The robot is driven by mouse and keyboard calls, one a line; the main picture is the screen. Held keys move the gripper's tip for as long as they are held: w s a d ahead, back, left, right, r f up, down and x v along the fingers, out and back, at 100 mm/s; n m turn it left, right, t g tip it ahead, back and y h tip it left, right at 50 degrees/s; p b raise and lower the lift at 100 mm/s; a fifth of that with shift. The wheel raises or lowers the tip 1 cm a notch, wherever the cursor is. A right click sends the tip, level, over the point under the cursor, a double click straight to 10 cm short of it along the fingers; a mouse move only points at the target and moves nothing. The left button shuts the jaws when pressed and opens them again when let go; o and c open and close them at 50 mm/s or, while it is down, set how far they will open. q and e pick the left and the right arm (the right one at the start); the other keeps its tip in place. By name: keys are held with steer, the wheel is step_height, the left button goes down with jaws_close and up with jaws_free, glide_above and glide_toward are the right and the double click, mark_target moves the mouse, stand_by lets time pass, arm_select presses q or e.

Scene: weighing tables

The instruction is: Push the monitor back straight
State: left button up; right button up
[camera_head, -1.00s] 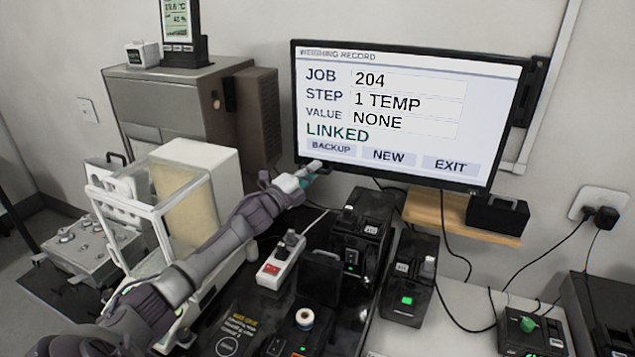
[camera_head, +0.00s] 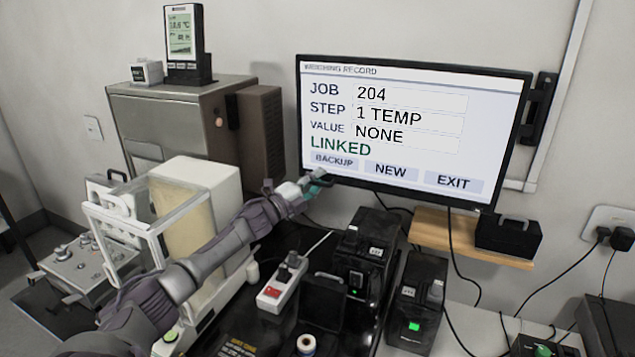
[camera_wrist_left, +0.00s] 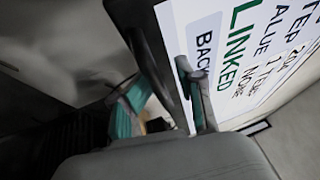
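The monitor (camera_head: 415,130) hangs on the wall, its screen lit with a weighing record form and the word LINKED. Its picture leans, with the right side lower, and its face is turned at an angle to the wall. My left gripper (camera_head: 310,183) is at the monitor's lower left corner. In the left wrist view, my left gripper (camera_wrist_left: 160,105) has one dark finger in front of the screen (camera_wrist_left: 225,60) and one teal-padded finger behind the bezel. The fingers stand apart with the edge between them; whether either touches is unclear. My right gripper is not in view.
A dark wall bracket (camera_head: 540,108) shows right of the monitor. Below it is a wooden shelf (camera_head: 430,228) with a black box (camera_head: 507,236). A grey cabinet (camera_head: 165,115) stands left; a glass-sided balance (camera_head: 185,205) is beside my arm. Cables hang below the monitor.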

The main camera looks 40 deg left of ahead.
arm_select(q)
steer(key=s+a+f, duration=0.1)
steer(key=s, duration=0.6)
steer(key=shift+s+f, duration=0.15)
stand_by(0.6)
